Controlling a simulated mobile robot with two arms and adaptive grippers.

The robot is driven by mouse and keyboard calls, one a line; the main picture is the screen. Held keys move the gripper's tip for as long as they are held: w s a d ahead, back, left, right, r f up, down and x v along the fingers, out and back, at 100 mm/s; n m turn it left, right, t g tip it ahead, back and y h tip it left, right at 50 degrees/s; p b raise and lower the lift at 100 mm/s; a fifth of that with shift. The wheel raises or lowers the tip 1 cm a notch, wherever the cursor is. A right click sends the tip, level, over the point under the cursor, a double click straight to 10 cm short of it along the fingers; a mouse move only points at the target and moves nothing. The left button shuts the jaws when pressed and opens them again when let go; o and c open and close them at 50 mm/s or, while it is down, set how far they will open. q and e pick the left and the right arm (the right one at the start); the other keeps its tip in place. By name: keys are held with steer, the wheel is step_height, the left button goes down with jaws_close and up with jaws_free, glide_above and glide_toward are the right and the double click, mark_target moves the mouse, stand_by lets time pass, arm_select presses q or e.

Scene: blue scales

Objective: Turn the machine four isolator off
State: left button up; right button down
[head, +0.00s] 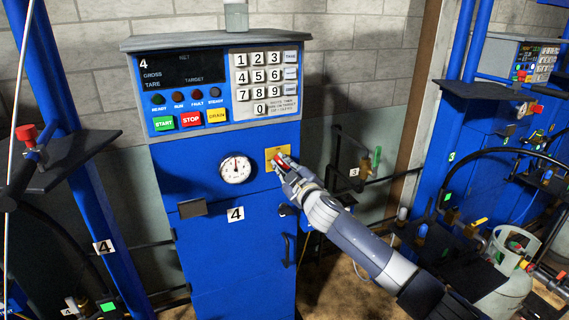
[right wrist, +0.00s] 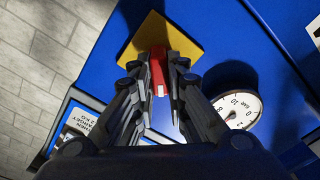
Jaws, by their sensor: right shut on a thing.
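The machine four cabinet (head: 190,215) is blue and carries a "4" label on its front. Its isolator is a red handle (head: 281,160) on a yellow plate (head: 270,153), right of the round gauge. My right gripper (head: 287,168) is at the isolator, with its fingers closed around the red handle. The right wrist view shows the red handle (right wrist: 174,68) between the fingertips (right wrist: 160,85), with the yellow plate (right wrist: 187,35) behind it. The fingers hide part of the handle. My left gripper is not in view.
A round gauge (head: 236,169) sits left of the isolator. Above are a dark display (head: 185,70), a keypad (head: 264,80) and start, stop and drain buttons (head: 191,119). A second blue machine (head: 480,140) and a gas cylinder (head: 508,270) stand at right. A dark shelf (head: 70,165) juts out at left.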

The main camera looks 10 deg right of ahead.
steer(key=n+p, duration=0.1)
steer(key=n, duration=0.3)
steer(key=shift+a+f+n, duration=0.1)
steer(key=shift+f+n, duration=0.05)
steer(key=shift+n, duration=0.25)
steer(key=shift+f+n+p, duration=0.2)
steer(key=shift+n+p, duration=0.25)
steer(key=shift+n, duration=2.05)
steer(key=c, duration=1.6)
jaws_free()
steer(key=shift+s, duration=0.1)
steer(key=s+d, duration=0.2)
steer(key=s, duration=0.9)
steer(key=shift+s+d, duration=0.2)
steer(key=shift+s, duration=0.1)
